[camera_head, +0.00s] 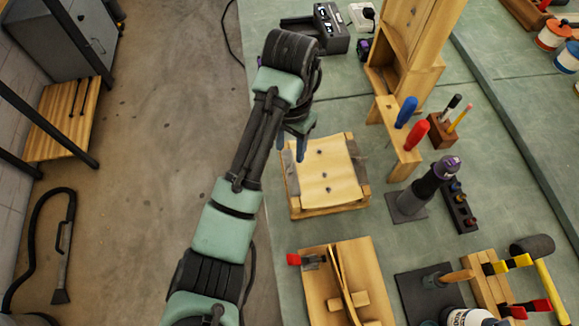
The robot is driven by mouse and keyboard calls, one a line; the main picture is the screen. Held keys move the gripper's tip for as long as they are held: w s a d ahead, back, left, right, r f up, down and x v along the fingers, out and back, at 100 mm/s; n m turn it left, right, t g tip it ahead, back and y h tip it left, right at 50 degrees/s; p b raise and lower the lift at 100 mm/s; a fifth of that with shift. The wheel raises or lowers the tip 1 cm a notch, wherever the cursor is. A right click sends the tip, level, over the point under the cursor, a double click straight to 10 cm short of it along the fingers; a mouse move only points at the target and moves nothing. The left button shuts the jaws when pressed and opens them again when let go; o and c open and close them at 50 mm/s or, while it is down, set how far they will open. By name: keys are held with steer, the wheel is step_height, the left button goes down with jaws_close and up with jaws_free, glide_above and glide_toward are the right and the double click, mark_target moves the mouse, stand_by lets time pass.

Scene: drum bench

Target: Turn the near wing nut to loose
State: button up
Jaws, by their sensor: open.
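A pale wooden panel (345,185) lies on a square wooden base (335,208) on the green bench. Several small dark spots show along its middle; they are too small for me to tell whether any is a wing nut. Dark grey pieces sit at its left and right edges. My gripper (299,148) points down over the panel's upper left edge. It is open, with nothing seen between its fingers. I cannot tell its height above the panel or whether it touches. My wrist and fingers hide the panel's upper left corner. I cannot make out the near wing nut.
A wooden rack (404,150) with blue-handled and red-handled tools stands right of the panel. A wooden jig (370,280) with a red-handled clamp (301,259) lies below. A narrow strip of bare bench separates jig and base.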

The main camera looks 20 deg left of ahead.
mark_target(290, 170)
step_height(290, 170, down, 6)
steer(key=shift+r+b, duration=0.1)
steer(key=shift+b, duration=1.1)
steer(key=shift+f, duration=0.95)
jaws_close()
